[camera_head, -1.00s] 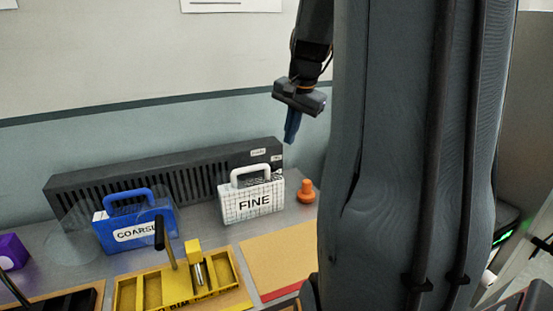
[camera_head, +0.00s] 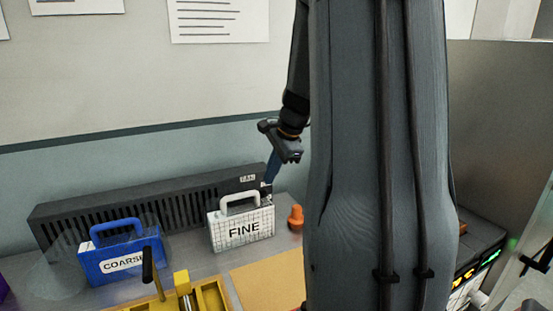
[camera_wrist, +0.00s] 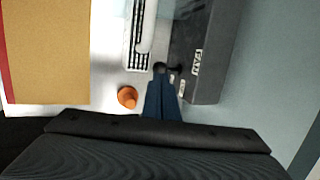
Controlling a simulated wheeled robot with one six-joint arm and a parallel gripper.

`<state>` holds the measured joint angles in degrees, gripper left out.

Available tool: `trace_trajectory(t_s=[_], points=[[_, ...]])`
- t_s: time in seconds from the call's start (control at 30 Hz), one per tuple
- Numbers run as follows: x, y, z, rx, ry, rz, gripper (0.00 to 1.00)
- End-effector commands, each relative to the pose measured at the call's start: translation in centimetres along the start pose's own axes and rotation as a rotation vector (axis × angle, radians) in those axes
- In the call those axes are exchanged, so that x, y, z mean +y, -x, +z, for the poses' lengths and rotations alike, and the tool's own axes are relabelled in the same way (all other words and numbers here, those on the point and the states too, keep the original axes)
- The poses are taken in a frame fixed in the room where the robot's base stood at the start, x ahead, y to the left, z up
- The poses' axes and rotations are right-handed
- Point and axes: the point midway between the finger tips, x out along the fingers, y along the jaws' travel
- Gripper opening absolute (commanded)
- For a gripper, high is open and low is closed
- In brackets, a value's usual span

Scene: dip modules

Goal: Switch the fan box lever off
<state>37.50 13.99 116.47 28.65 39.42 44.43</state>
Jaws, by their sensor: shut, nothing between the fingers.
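The fan box (camera_head: 150,200) is a long dark slatted box along the wall. It also shows in the wrist view (camera_wrist: 207,50), with a FAN label near its end. A small dark lever (camera_wrist: 160,68) shows at that end in the wrist view, right at my fingertips. My gripper (camera_head: 268,184) points down at the right end of the fan box, behind the white FINE case. Its blue fingers (camera_wrist: 162,85) are shut with nothing between them. I cannot tell whether the fingers touch the lever, and its position is unclear in the head view.
The white FINE case (camera_head: 241,228) stands just in front of the fan box's right end. A blue COARSE case (camera_head: 121,254) stands to its left. An orange knob-shaped object (camera_head: 295,217) sits close by on the right. A yellow tray (camera_head: 209,298) and a tan mat (camera_head: 272,283) lie nearer.

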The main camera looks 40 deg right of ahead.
Motion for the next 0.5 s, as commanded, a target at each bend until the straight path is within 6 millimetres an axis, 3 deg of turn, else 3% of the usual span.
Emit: trace_trajectory(t_s=[0.2, 0.5], points=[[0.0, -2.5, 0.0, 0.000, 0.001, 0.001, 0.00], [0.0, -3.3, 0.0, 0.001, 0.000, -0.001, 0.00]])
